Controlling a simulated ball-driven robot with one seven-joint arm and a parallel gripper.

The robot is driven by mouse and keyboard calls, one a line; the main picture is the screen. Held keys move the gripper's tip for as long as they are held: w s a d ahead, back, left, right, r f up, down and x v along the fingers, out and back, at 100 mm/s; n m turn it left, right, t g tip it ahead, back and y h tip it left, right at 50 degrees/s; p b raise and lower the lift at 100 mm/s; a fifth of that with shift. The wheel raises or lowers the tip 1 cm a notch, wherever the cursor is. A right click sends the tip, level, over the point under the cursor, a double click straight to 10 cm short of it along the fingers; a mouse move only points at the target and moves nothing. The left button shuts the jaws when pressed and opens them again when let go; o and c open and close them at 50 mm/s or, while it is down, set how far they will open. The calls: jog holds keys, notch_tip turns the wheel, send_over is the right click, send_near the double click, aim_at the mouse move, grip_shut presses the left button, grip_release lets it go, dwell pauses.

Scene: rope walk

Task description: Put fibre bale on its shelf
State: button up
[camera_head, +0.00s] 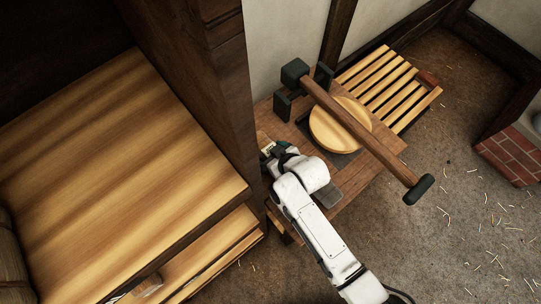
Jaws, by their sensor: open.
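My gripper (271,151) is open at the end of my white arm, low beside the dark upright post and over the left part of a wooden bench (376,182). Its fingertips are small and partly hidden, and I cannot tell what lies right under them. A shelf unit stands at the left with a broad pale wooden board (110,150) that is mostly bare. A brown rounded thing (12,262) is cut off at the left edge; I cannot tell whether it is the fibre bale. No other bale is clear.
A dark wooden post (228,90) stands between the shelf and my gripper. A long beam (360,128) lies across a round wooden disc (325,138) on the bench. A slatted rack (388,82) is behind. A brick structure (508,155) stands right. Straw-littered floor (450,230) is open.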

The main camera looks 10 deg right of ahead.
jog(key=shift+c, duration=0.4)
jog(key=shift+r, duration=0.1)
jog(key=c, duration=1.2)
